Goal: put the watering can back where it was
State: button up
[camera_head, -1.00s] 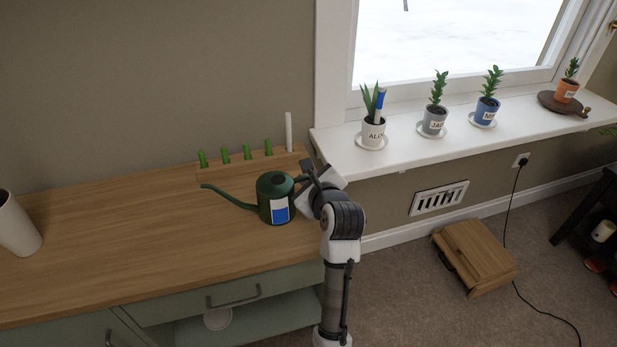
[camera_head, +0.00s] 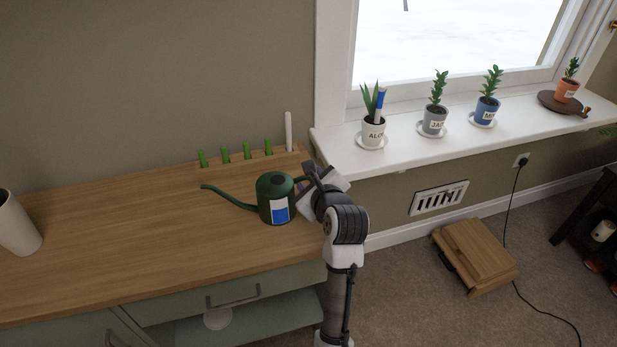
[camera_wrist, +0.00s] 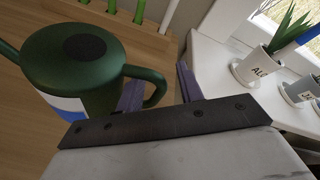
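The green watering can (camera_head: 274,190), with a blue and white label, stands upright on the wooden counter, its spout pointing left. In the wrist view its body (camera_wrist: 75,62) fills the upper left, and its handle (camera_wrist: 157,88) reaches between my fingers. My gripper (camera_wrist: 160,90) is at the handle side, fingers apart; the left finger is by the handle's opening and the right finger is just outside the handle, with a small gap showing. The lower fingers are hidden by the wrist plate. In the head view my gripper (camera_head: 312,180) is right of the can, partly hidden.
A wooden rack (camera_head: 215,173) with several green pegs and a white stick stands behind the can. The windowsill (camera_head: 405,152) to the right holds several potted plants, the aloe pot (camera_head: 373,133) nearest.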

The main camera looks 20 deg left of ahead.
jog(key=p+v, duration=0.3)
jog(key=v, duration=0.7)
jog(key=shift+s, duration=0.2)
jog(key=shift+d+r, duration=0.1)
